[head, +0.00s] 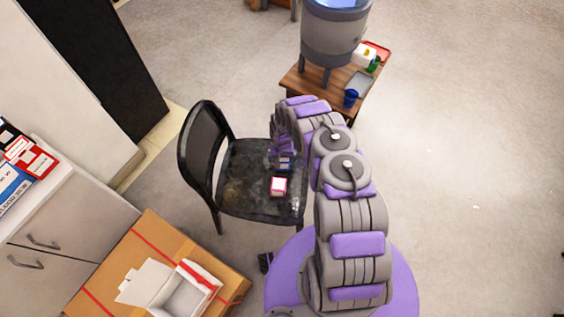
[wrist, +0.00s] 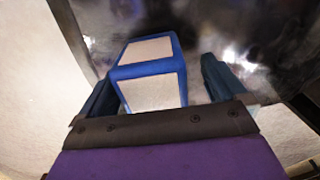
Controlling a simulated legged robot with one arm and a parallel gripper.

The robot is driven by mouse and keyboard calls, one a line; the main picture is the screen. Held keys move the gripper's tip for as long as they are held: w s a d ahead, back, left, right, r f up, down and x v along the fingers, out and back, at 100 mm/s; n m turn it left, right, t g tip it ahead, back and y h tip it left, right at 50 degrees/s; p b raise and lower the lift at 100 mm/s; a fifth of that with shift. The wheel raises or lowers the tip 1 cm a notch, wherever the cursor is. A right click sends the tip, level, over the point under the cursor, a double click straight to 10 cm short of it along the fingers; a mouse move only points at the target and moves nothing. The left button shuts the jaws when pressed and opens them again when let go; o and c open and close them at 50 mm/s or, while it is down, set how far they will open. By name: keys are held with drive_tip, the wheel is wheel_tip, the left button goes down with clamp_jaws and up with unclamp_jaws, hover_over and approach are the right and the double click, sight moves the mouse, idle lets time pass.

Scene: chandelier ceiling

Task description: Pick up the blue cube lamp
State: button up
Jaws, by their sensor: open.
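The blue cube lamp (wrist: 150,75) has blue edges and pale panels. In the wrist view it lies between the two open fingers of my gripper (wrist: 160,92), with a gap to the right finger and little or no visible gap to the left one. In the head view the lamp (head: 284,163) is small on the seat of the black chair (head: 245,190), partly hidden by my arm. My gripper (head: 281,153) is over the seat at the lamp. Whether the fingers touch the lamp I cannot tell.
A small red and white box (head: 279,186) lies on the seat near the lamp. The chair's backrest (head: 203,145) rises at the left. A wooden side table (head: 345,108) holding a large grey container (head: 332,40) stands behind. A cardboard box (head: 150,250) is at front left. Open floor lies right.

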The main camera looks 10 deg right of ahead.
drive_tip(key=shift+d+r, duration=0.1)
drive_tip(key=shift+d, duration=0.2)
drive_tip(key=shift+c, duration=0.6)
drive_tip(key=shift+d, duration=0.25)
drive_tip(key=c, duration=0.3)
drive_tip(key=shift+a, duration=0.4)
drive_tip(key=c, duration=0.7)
drive_tip(key=shift+d, duration=0.1)
drive_tip(key=shift+c, duration=0.4)
drive_tip(key=shift+d+r, duration=0.1)
drive_tip(key=shift+d, duration=0.05)
